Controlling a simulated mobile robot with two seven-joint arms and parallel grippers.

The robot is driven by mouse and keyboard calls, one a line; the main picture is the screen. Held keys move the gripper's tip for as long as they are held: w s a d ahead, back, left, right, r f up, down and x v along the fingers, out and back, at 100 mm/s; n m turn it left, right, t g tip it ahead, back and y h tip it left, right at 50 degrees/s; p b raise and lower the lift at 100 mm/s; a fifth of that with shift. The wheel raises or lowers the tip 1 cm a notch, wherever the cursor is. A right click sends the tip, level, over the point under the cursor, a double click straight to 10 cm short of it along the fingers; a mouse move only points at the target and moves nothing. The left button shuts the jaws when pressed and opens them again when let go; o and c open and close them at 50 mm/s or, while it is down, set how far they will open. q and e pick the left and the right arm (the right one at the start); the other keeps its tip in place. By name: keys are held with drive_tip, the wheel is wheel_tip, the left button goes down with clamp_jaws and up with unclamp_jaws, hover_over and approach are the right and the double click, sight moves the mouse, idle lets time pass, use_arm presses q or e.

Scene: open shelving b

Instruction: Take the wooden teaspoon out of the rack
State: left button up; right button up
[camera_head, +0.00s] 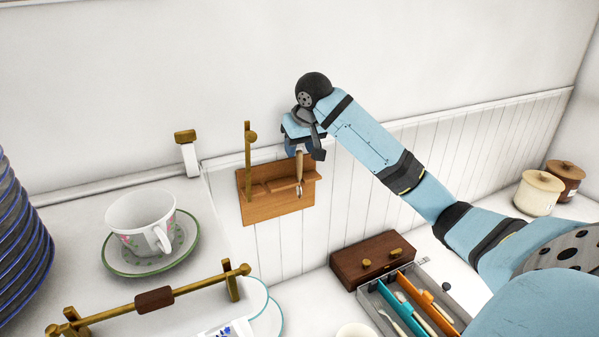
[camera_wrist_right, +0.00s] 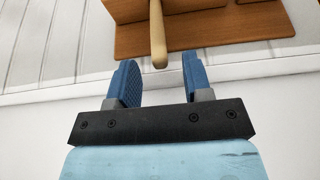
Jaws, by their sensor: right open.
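The wooden teaspoon (camera_head: 299,172) stands upright in a small wooden rack (camera_head: 262,209) on the white panelled wall. My right gripper (camera_head: 305,151) is above the rack at the top end of the spoon. In the right wrist view the spoon's handle (camera_wrist_right: 158,38) points toward my gripper (camera_wrist_right: 159,66), its end lying between the two open blue fingertips with a gap on each side. The wrist view also shows part of the rack (camera_wrist_right: 215,32). The spoon's lower part is outside the wrist view. My left gripper is not in view.
A brass post (camera_head: 248,160) rises at the rack's left side. A cup (camera_head: 142,221) on a saucer stands on the left surface, beside a stack of blue-rimmed plates (camera_head: 20,245). Below are a brown drawer box (camera_head: 372,262) and a grey cutlery tray (camera_head: 438,279). Canisters (camera_head: 538,193) stand far right.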

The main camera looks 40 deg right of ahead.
drive_tip(key=shift+x, duration=0.95)
drive_tip(key=shift+c, duration=0.4)
clamp_jaws()
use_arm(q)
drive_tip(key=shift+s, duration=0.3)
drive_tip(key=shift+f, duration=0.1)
